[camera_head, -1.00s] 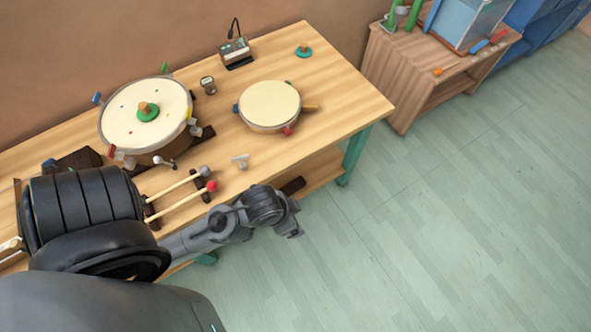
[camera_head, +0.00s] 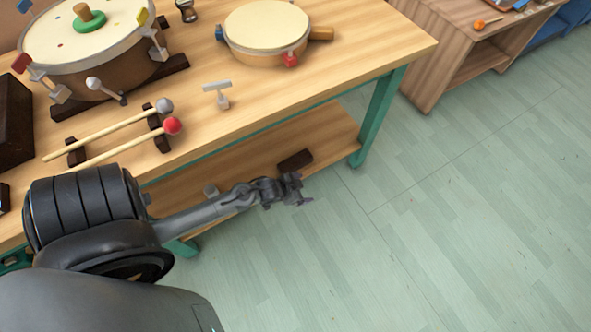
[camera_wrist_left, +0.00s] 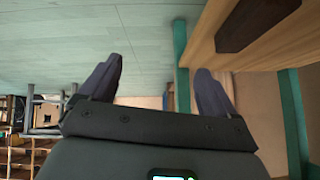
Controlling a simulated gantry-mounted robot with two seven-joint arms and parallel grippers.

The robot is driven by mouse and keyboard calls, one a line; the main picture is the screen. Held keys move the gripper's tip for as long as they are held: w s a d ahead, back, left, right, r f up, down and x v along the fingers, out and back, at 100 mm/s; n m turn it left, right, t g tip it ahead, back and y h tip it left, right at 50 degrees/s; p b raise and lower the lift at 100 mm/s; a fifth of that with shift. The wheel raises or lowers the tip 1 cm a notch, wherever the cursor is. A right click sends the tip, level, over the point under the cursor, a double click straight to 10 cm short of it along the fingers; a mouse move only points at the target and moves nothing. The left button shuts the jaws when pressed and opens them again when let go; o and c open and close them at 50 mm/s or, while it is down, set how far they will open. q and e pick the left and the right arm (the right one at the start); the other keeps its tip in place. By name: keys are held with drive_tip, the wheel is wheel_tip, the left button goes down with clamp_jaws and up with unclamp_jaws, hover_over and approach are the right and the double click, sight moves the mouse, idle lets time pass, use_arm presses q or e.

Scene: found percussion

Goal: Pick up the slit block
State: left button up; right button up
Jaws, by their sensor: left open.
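A dark brown block (camera_head: 295,160), which looks like the slit block, lies on the bench's lower shelf near its right end. No slit can be made out on it. It also shows in the left wrist view as a dark block (camera_wrist_left: 258,22) at the upper right, outside the fingers. My left gripper (camera_head: 302,190) is just in front of the shelf's front edge, close to the block and apart from it. Its fingers (camera_wrist_left: 160,88) are spread and empty in the left wrist view. My right gripper is in neither view.
The lower shelf (camera_head: 235,165) sits under the bench top (camera_head: 370,50), between green legs (camera_head: 377,115). Drums (camera_head: 265,30), mallets (camera_head: 110,130) and a small grey T-shaped stand (camera_head: 220,95) are on top. The floor (camera_head: 430,230) to the right is clear.

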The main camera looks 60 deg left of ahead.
use_arm(q)
drive_tip(key=a+f+t, duration=0.2)
drive_tip(key=a+f, duration=0.3)
drive_tip(key=a, duration=0.3)
drive_tip(key=n+t, duration=0.2)
approach(293, 161)
drive_tip(key=shift+w+d+f+h, duration=0.1)
drive_tip(key=shift+w+f+h, duration=0.2)
drive_tip(key=shift+w+f, duration=0.5)
drive_tip(key=shift+w+a+f+b, duration=0.2)
drive_tip(key=shift+w+f+b, duration=0.05)
drive_tip(key=shift+w+b, duration=0.35)
drive_tip(key=shift+b+x, duration=0.45)
drive_tip(key=shift+x, duration=0.4)
drive_tip(key=b+x, duration=0.3)
drive_tip(key=shift+w+f, duration=0.15)
drive_tip(key=shift+w, duration=0.7)
drive_tip(key=shift+s, duration=0.2)
drive_tip(key=c, duration=1.2)
drive_tip(key=shift+w, duration=0.1)
drive_tip(key=shift+c, duration=0.3)
